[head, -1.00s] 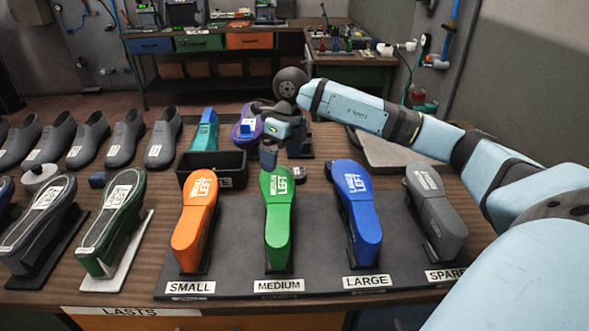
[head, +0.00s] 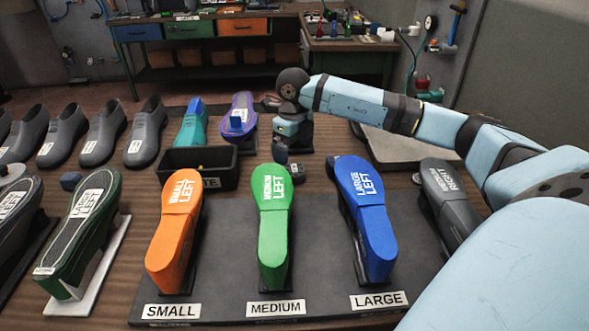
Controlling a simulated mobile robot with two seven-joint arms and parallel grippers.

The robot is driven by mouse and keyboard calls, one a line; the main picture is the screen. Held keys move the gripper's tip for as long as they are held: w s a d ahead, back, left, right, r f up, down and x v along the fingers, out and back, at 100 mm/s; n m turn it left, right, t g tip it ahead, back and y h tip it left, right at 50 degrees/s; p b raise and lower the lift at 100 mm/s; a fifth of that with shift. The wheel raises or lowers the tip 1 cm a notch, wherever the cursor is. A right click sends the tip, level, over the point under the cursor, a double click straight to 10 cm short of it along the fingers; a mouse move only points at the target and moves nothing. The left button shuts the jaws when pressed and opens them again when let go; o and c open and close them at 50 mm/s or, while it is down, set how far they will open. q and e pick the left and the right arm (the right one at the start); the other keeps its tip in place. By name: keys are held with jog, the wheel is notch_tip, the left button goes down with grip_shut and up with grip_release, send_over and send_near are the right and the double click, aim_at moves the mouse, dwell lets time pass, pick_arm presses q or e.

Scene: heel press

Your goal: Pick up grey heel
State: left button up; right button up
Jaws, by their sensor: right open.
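My right gripper (head: 282,155) is open, pointing down just behind the toe end of the green MEDIUM LEFT last (head: 273,230). A small dark grey piece (head: 293,173) lies on the table right under it and looks like the grey heel. The gripper partly covers this piece, and I cannot tell whether the fingers are around it or above it. My left gripper is out of view.
An orange last (head: 174,235) and a blue last (head: 368,225) stand either side of the green one on a dark mat (head: 225,285). A black bin (head: 185,180) is left of the gripper. A purple last (head: 240,110) stands behind. Several grey shoes line the left.

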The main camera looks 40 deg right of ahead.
aim_at(296, 169)
jog(key=f, duration=0.5)
jog(key=shift+s+f, duration=0.15)
jog(key=shift+s, duration=0.2)
jog(key=shift+f, duration=0.5)
jog(key=shift+c, duration=0.5)
jog(key=c, duration=0.8)
